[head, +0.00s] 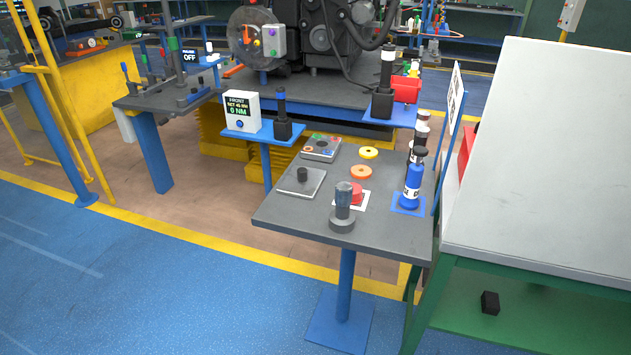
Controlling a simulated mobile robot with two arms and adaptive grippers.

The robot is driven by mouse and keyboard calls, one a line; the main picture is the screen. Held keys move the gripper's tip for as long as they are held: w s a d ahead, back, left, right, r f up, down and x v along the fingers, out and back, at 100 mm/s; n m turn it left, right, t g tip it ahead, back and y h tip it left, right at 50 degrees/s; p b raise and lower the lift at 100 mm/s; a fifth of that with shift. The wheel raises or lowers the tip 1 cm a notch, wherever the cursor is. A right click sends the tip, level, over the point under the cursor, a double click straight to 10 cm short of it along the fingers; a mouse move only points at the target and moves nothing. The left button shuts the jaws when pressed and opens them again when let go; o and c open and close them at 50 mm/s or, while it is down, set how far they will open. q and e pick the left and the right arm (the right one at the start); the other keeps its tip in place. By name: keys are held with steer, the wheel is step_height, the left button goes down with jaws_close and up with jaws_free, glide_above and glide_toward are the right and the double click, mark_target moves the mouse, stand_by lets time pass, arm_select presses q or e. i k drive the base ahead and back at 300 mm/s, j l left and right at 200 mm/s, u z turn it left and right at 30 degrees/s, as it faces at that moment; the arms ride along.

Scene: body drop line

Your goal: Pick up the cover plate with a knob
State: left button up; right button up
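The cover plate (291,186) is a light grey square plate with a short dark knob standing up near its middle. It lies flat near the left edge of a small dark grey table (285,215) in the head view. Nothing covers it. Neither of my grippers shows in this view.
Near the plate are a panel with buttons (321,148), yellow and orange rings (361,172), a red part on a white card, a dark grey cylinder on a round base (342,215) and a blue bottle (412,184). A green-framed bench (545,170) stands close right. Blue floor at front left is clear.

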mark_target(301, 181)
steer(key=i+j+z, duration=0.1)
steer(key=z, duration=0.4)
steer(key=i+j+z, duration=0.15)
steer(key=z, duration=0.35)
steer(key=j+z, duration=0.25)
steer(key=z, duration=0.25)
steer(key=i+j+z, duration=0.1)
steer(key=j+z, duration=0.15)
steer(key=z, duration=0.25)
steer(key=j+z, duration=0.15)
steer(key=j, duration=0.3)
steer(key=j+z, duration=0.1)
steer(key=j, duration=0.4)
steer(key=j+z, duration=0.15)
steer(key=j, duration=0.3)
steer(key=k+j+z, duration=0.15)
steer(key=j, duration=0.3)
steer(key=k+j+z, duration=0.1)
steer(key=j, duration=0.35)
steer(key=k+j+z, duration=0.15)
steer(key=j, duration=0.3)
steer(key=j+z, duration=0.15)
steer(key=j, duration=0.3)
steer(key=k+j+z, duration=0.1)
steer(key=j, duration=0.3)
steer(key=k, duration=0.1)
